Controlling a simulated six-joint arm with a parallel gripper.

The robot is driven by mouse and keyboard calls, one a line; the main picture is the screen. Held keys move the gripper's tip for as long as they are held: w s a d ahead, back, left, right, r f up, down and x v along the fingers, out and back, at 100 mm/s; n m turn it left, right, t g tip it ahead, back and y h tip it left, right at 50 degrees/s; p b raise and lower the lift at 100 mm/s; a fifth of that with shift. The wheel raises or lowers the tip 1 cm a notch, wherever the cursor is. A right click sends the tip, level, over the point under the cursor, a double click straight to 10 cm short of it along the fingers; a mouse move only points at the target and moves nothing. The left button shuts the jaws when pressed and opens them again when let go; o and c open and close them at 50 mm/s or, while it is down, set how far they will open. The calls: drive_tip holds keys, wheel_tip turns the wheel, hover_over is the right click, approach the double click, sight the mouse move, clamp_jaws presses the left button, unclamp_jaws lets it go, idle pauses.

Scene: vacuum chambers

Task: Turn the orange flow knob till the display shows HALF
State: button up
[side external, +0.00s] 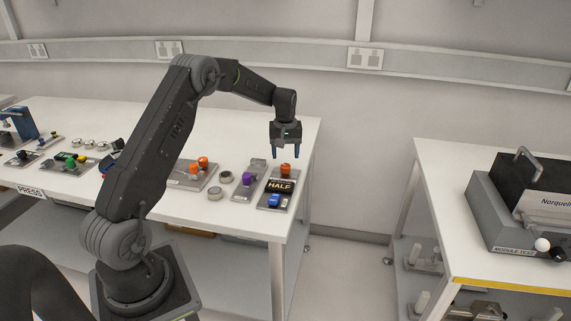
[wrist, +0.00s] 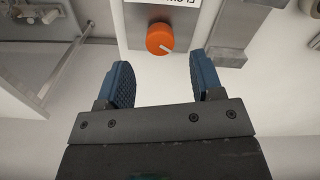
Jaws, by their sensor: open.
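The orange flow knob (side external: 286,169) sits at the back of a small panel near the table's right end. Its display (side external: 280,186) reads HALF, just in front of the knob. A blue knob (side external: 274,201) is at the panel's front. In the wrist view the orange knob (wrist: 160,39) shows a white pointer line toward the lower right. My gripper (side external: 285,156) points down above the orange knob, open and empty. In the wrist view, the blue fingertips of my gripper (wrist: 162,68) are apart, with the knob beyond them, roughly centred between them. I see no contact.
A panel with a purple knob (side external: 248,180) lies just left of the flow panel. Further left are round grey parts (side external: 215,193) and a panel with orange knobs (side external: 203,162). Another table (side external: 440,165) with a dark case stands to the right, across a gap.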

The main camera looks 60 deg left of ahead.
sight(286, 166)
wheel_tip(286, 166, up, 8)
drive_tip(key=shift+r, duration=0.1)
idle(0.4)
drive_tip(key=s+d+r+m+t, duration=0.1)
drive_tip(key=s+d+r+m, duration=0.25)
drive_tip(key=d+r, duration=0.35)
drive_tip(key=s+d+r+m+t, duration=0.1)
drive_tip(key=s+d+r+m, duration=0.1)
drive_tip(key=s+d+r, duration=0.5)
drive_tip(key=s+d+f+m+t, duration=0.1)
drive_tip(key=s+d+f+m, duration=0.1)
drive_tip(key=s+d, duration=0.5)
drive_tip(key=s+d+f+m+t, duration=0.2)
drive_tip(key=s+d+m, duration=0.2)
drive_tip(key=s+d, duration=0.3)
drive_tip(key=s, duration=0.3)
drive_tip(key=shift+s+d+t, duration=0.3)
drive_tip(key=shift+s+d, duration=0.05)
drive_tip(key=shift+s, duration=0.05)
drive_tip(key=shift+f+m, duration=0.1)
drive_tip(key=shift+m, duration=0.15)
